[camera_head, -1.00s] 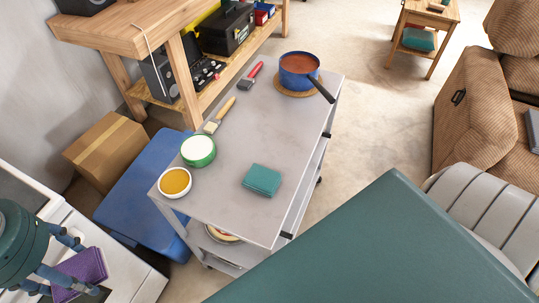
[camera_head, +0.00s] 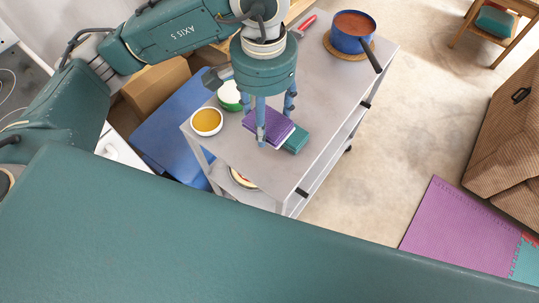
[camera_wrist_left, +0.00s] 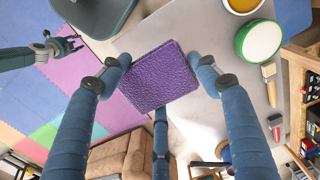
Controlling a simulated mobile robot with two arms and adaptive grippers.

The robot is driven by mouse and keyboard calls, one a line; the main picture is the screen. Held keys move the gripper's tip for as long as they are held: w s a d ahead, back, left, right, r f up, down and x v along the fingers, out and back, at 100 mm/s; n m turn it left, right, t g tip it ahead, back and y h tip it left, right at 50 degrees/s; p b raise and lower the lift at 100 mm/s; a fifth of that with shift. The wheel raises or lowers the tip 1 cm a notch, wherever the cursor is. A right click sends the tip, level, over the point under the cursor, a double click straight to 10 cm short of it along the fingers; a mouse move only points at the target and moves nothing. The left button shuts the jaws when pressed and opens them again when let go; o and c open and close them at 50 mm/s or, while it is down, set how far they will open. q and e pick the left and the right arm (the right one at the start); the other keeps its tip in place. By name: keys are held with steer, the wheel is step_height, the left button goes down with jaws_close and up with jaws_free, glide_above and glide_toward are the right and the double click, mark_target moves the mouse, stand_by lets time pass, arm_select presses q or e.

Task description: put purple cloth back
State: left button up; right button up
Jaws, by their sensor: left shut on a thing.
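The purple cloth (camera_head: 266,127) is a folded square held above the grey cart top, partly over the folded teal cloth (camera_head: 296,140). My left gripper (camera_head: 264,135) points down with its fingers around the purple cloth and is shut on it. In the left wrist view the purple cloth (camera_wrist_left: 160,77) sits between the fingers, slightly rotated. Whether it touches the teal cloth or the cart top is unclear. My right gripper (camera_wrist_left: 68,44) shows at the left of the left wrist view, empty, its fingers apart, over the coloured floor mats.
The grey cart (camera_head: 325,100) also holds a bowl of yellow stuff (camera_head: 207,121), a green-rimmed tub (camera_head: 229,95) and a blue pot (camera_head: 351,32) on a trivet. A brush (camera_wrist_left: 269,82) lies by the tub. The cart's right front top is clear.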

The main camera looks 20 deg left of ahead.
arm_select(q)
steer(key=p, duration=0.2)
glide_above(265, 162)
step_height(265, 162, down, 12)
steer(key=shift+r, duration=0.1)
steer(key=shift+f, duration=0.75)
step_height(265, 162, down, 3)
steer(key=shift+r+p, duration=0.2)
steer(key=shift+p, duration=0.3)
steer(key=shift+f, duration=0.5)
arm_select(e)
steer(key=shift+w+a+r, duration=0.15)
steer(key=shift+r, duration=0.4)
steer(key=shift+w+a+r, duration=0.1)
steer(key=shift+w+r, duration=0.1)
steer(key=shift+r, duration=0.35)
steer(key=shift+w+a+r, duration=0.15)
steer(key=shift+r, duration=0.4)
arm_select(q)
steer(key=shift+f, duration=0.1)
arm_select(e)
steer(key=shift+f, duration=0.1)
arm_select(q)
steer(key=shift+f+b, duration=0.1)
steer(key=shift+b, duration=0.2)
steer(key=o, duration=1)
steer(key=shift+o, duration=0.2)
arm_select(e)
steer(key=shift+f, duration=0.1)
